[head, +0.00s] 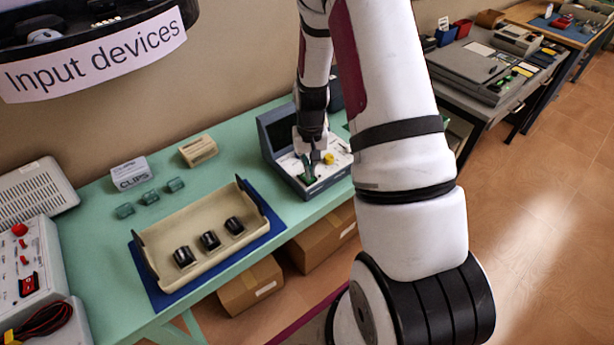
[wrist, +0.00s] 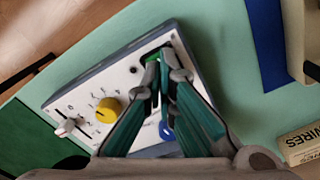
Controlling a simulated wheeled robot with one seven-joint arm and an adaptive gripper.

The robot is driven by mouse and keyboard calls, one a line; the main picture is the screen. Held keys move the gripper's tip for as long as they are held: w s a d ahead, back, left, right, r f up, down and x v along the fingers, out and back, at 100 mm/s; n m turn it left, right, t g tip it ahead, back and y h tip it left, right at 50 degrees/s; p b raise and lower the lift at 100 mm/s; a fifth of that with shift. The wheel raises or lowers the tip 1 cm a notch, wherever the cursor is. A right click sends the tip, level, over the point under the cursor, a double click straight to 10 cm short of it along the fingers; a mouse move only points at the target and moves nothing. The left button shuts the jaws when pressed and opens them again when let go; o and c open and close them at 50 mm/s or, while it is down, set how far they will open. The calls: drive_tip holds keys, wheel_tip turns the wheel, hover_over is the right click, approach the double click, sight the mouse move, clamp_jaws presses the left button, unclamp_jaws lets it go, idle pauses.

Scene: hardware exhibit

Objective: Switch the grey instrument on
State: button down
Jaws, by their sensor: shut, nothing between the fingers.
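The grey instrument (head: 316,187) stands on the green bench, with a white sloping panel and a raised dark back. The panel (wrist: 113,74) also shows in the wrist view, with a yellow knob (wrist: 108,110), a white slider handle (wrist: 66,127) and a blue round part (wrist: 166,131) partly behind a finger. A small green part in a dark frame (wrist: 151,56) sits at the panel's edge, right by my fingertips and partly hidden by them. My gripper (wrist: 166,76) is shut and empty over the panel. I cannot tell whether the tips touch the green part.
A cream tray (head: 160,276) with several black knobs lies on a blue mat left of the instrument. A clips box (head: 130,173), a tan box (head: 198,151) and green cylinders (head: 149,197) stand behind it. A control box with a red button (head: 19,229) is at far left.

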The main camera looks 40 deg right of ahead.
drive_tip(key=shift+f+b, duration=0.3)
drive_tip(key=shift+f, duration=0.65)
idle(0.5)
drive_tip(key=shift+r, duration=0.15)
drive_tip(key=shift+r+p, duration=1.25)
drive_tip(key=shift+r, duration=2.15)
